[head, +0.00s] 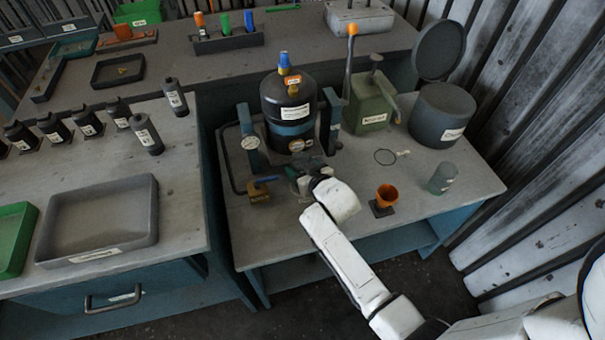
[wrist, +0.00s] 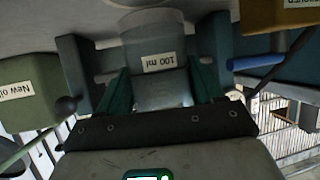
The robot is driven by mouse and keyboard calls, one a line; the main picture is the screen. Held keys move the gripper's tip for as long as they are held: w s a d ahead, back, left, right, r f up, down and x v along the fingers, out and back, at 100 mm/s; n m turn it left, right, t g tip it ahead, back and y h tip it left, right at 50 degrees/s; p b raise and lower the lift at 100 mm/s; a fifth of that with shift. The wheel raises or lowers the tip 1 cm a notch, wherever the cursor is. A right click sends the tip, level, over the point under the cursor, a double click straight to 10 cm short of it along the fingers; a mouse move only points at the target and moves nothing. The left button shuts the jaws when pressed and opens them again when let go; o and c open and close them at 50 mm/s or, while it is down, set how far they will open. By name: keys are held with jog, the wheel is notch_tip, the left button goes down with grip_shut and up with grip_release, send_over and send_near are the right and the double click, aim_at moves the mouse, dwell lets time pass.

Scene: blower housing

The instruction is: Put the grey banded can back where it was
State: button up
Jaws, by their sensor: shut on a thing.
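My gripper (head: 303,180) is at the front of the black tank, low over the bench. In the head view my wrist hides most of the cup. Two tall grey cans with dark tops, one behind (head: 175,97) and one in front (head: 146,134), stand upright on the left bench. I cannot tell bands on them from their labels.
The black tank (head: 287,100) stands between blue uprights. A brass valve (head: 259,194) is left of my gripper. A green oil can (head: 370,105), orange cup (head: 386,196), glass jar (head: 441,178) and grey drum (head: 440,117) stand right. A grey tray (head: 148,233) lies left.

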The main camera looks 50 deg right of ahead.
jog(key=shift+f, duration=1.05)
jog(key=shift+a+f, duration=0.1)
jog(key=shift+f, duration=0.05)
jog(key=o, duration=1.1)
jog(key=shift+o, duration=0.2)
